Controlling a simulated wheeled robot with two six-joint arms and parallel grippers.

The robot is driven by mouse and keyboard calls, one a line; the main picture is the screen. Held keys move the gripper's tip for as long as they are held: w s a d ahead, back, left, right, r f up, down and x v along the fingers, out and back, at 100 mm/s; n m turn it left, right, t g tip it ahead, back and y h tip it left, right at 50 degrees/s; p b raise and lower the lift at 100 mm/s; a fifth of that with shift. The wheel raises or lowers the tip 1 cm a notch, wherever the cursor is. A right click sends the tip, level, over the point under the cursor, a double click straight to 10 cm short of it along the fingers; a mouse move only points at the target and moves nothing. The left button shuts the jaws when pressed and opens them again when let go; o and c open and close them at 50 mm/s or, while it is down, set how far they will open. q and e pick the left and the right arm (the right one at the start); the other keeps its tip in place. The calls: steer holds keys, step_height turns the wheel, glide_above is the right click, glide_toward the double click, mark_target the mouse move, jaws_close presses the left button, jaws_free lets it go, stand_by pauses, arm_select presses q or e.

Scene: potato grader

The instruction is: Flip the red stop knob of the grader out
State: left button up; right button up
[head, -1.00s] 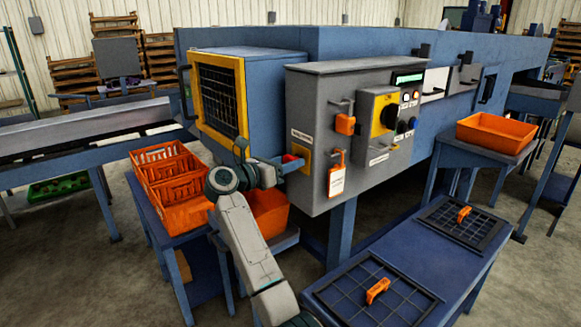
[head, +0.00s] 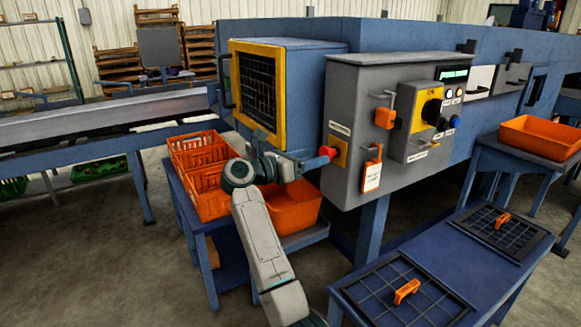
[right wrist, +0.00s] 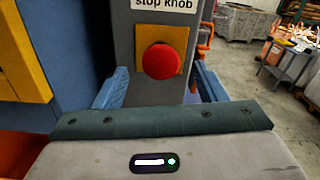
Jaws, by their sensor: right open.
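The red stop knob (head: 328,152) sits on a yellow plate (head: 340,153) on the end face of the grey control box (head: 345,105). In the right wrist view the knob (right wrist: 161,61) is round, in front of its plate and under a "stop knob" label (right wrist: 165,4). My right gripper (head: 314,161) is open at the knob, just left of it in the head view. In the wrist view its blue fingers show on either side of the knob, apart from it, with nothing held. My left gripper is not in view.
A yellow-framed guard door (head: 258,95) stands left of the box. An orange lockout tag (head: 372,170) hangs on the box front. A blue table (head: 450,265) holds two grids.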

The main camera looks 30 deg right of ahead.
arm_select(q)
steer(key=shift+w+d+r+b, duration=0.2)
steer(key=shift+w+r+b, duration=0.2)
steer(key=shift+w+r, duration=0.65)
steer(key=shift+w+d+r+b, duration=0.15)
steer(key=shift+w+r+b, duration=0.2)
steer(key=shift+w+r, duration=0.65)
arm_select(e)
steer(key=a, duration=0.6)
steer(key=shift+s+a, duration=0.3)
steer(key=shift+a, duration=0.05)
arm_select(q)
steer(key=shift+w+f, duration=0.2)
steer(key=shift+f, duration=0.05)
